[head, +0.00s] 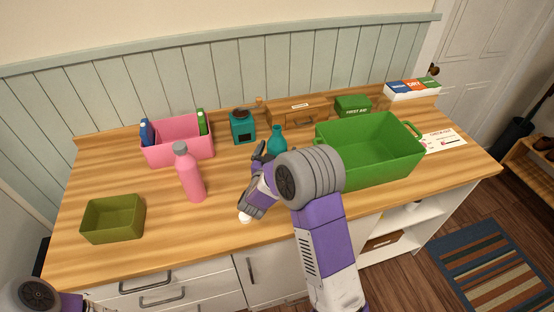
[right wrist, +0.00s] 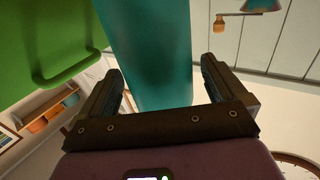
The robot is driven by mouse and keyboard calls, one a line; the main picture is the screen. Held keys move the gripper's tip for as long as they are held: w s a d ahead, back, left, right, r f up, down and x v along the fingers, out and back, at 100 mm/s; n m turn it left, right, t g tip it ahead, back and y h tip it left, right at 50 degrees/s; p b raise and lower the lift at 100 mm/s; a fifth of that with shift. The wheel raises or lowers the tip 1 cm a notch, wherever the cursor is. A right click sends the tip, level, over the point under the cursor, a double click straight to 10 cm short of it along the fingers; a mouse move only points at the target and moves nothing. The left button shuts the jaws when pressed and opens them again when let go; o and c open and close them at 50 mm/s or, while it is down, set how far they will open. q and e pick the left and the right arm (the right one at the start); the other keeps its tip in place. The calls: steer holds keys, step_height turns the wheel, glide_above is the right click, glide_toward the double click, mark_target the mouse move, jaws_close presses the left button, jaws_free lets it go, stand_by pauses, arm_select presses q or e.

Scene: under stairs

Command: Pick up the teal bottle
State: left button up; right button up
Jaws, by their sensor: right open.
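The teal bottle (head: 277,139) stands upright on the wooden counter, left of the green crate. Its lower part is hidden behind my right gripper and wrist in the head view. My right gripper (head: 261,150) is open, with its fingers close to the bottle. In the right wrist view the teal bottle (right wrist: 150,60) fills the space between the two fingers of the right gripper (right wrist: 160,80). I cannot tell whether the fingers touch it. Part of my left arm shows at the lower left of the head view, but its gripper does not.
The green crate (head: 415,163) stands close on the right. A pink bottle (head: 190,178), a pink bin (head: 180,155) and an olive bin (head: 113,232) are left. A teal grinder (head: 243,130), a wooden box (head: 300,112) and a first-aid box (head: 352,107) stand behind.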

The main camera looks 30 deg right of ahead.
steer(key=shift+w+d, duration=0.25)
steer(key=shift+c, duration=0.4)
steer(key=c, duration=1)
steer(key=shift+c, duration=0.2)
